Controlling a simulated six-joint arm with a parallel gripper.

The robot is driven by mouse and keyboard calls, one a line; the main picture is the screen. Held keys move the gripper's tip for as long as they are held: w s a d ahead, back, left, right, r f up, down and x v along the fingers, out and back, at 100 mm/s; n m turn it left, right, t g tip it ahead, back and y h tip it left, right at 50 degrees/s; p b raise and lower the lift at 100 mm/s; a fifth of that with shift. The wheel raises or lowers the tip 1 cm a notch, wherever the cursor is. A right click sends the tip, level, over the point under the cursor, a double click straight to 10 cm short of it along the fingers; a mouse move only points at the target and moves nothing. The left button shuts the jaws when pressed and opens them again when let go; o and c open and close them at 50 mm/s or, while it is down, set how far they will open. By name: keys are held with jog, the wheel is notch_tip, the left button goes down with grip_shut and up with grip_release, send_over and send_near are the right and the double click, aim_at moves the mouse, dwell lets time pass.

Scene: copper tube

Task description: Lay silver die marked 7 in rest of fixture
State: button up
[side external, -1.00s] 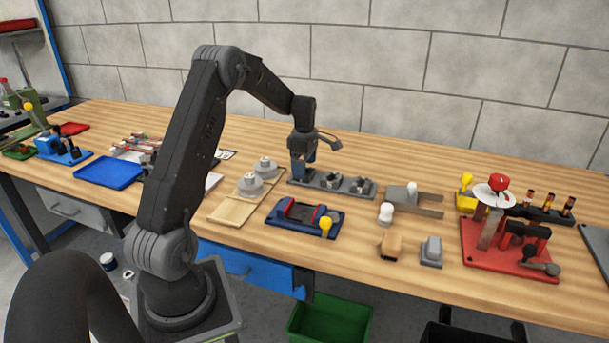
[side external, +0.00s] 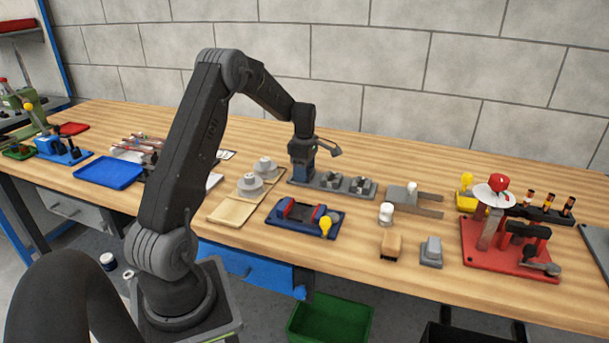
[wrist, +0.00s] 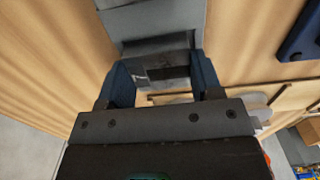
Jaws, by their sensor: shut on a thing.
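My gripper (side external: 302,176) is low over the left end of a long grey rack (side external: 346,192). In the wrist view, its blue fingers (wrist: 163,82) are shut on a grey metal die (wrist: 163,73) at the rack's end. The fingers hide this die in the side view, and I cannot read any number on it. I cannot tell whether it still touches the rack. Two other grey dies sit on the rack to the right, one at the middle (side external: 330,180) and one at the right end (side external: 361,185). A blue fixture (side external: 305,217) with red pads and a yellow knob stands in front.
A wooden board (side external: 228,210) with round grey pieces (side external: 250,184) lies left of the fixture. A grey forked block (side external: 412,198), a white-topped knob (side external: 386,212) and a red fixture (side external: 490,255) stand to the right.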

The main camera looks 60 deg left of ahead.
jog(key=shift+r, duration=0.1)
jog(key=c, duration=0.3)
jog(key=shift+c, duration=0.2)
jog(key=shift+r, duration=0.6)
notch_tip(320, 180, up, 3)
jog(key=shift+f, duration=0.2)
jog(key=s+a+r, duration=0.4)
jog(key=s+r, duration=0.3)
jog(key=s, duration=0.3)
jog(key=w+d+f, duration=0.1)
jog(key=d, duration=1.9)
jog(key=shift+w+d, duration=0.2)
jog(key=shift+f, duration=0.1)
